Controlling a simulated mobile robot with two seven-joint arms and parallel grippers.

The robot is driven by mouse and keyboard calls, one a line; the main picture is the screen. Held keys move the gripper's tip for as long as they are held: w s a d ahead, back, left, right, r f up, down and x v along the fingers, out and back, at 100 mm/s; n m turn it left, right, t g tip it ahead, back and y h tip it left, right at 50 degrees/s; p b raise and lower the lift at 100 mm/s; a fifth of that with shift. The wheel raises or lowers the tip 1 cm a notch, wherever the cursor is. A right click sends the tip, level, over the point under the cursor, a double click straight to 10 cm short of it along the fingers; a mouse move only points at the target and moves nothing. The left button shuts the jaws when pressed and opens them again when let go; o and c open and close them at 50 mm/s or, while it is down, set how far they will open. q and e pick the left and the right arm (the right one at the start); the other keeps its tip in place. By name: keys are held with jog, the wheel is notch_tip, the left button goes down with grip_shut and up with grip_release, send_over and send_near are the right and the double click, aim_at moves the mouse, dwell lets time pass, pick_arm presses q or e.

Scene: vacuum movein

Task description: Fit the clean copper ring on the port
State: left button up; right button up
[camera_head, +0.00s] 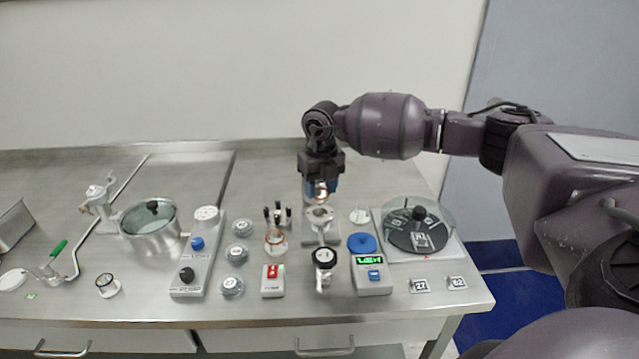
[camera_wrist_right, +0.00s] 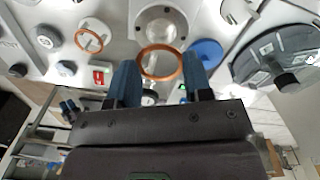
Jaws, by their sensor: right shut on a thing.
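My right gripper (camera_head: 320,188) is shut on a copper ring. In the right wrist view the ring (camera_wrist_right: 146,73) is held between the blue fingertips (camera_wrist_right: 160,75) and looks clean and bright. In the head view the ring shows only as a small coppery patch below the fingers. The metal port (camera_head: 319,214) stands on the bench just below the gripper. In the right wrist view the round port (camera_wrist_right: 160,22) lies just beyond the ring, and the two look apart. A second copper-coloured ring (camera_wrist_right: 89,40) lies to the left in that view. My left gripper is not in view.
A dial gauge (camera_head: 324,257) stands in front of the port. A blue disc (camera_head: 362,243) and a green display box (camera_head: 370,275) are to its right, then a covered turntable (camera_head: 418,228). Left are a red-switch box (camera_head: 273,280) and a lidded pot (camera_head: 150,232).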

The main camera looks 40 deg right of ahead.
aim_at(321, 217)
jog(key=shift+f+b, duration=0.75)
jog(key=shift+f, duration=1.5)
jog(key=shift+f, duration=0.65)
dwell(1.4)
jog(key=o, duration=1)
jog(key=shift+a, duration=0.1)
jog(key=shift+o, duration=0.3)
jog(key=shift+s+f, duration=0.1)
notch_tip(321, 217, up, 11)
jog(key=shift+p, duration=0.45)
